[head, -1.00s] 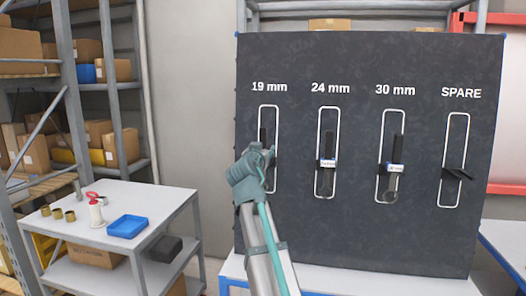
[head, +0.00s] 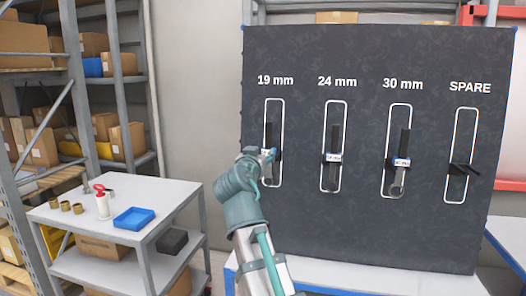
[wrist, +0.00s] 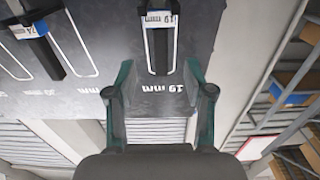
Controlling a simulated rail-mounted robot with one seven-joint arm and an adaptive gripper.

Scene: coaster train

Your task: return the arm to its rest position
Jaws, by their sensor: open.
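My gripper (head: 264,160) is in front of the lower part of the 19 mm outline on the dark tool board (head: 310,235), partly hidden by my own wrist. In the wrist view, whose picture is upside down, my gripper (wrist: 157,88) has its two fingers wide apart and nothing between the tips. The 19 mm wrench (wrist: 159,45) hangs in its outline beyond the fingertips, apart from them. Its dark handle (head: 268,135) shows in the head view above my gripper, while its lower end is hidden.
The 24 mm wrench (head: 333,158) and 30 mm wrench (head: 401,162) hang in their outlines. The SPARE outline holds an empty dark holder (head: 463,169). A cart (head: 170,199) at left carries a blue tray (head: 134,218), a red-and-white bottle (head: 102,205) and brass pieces (head: 65,206).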

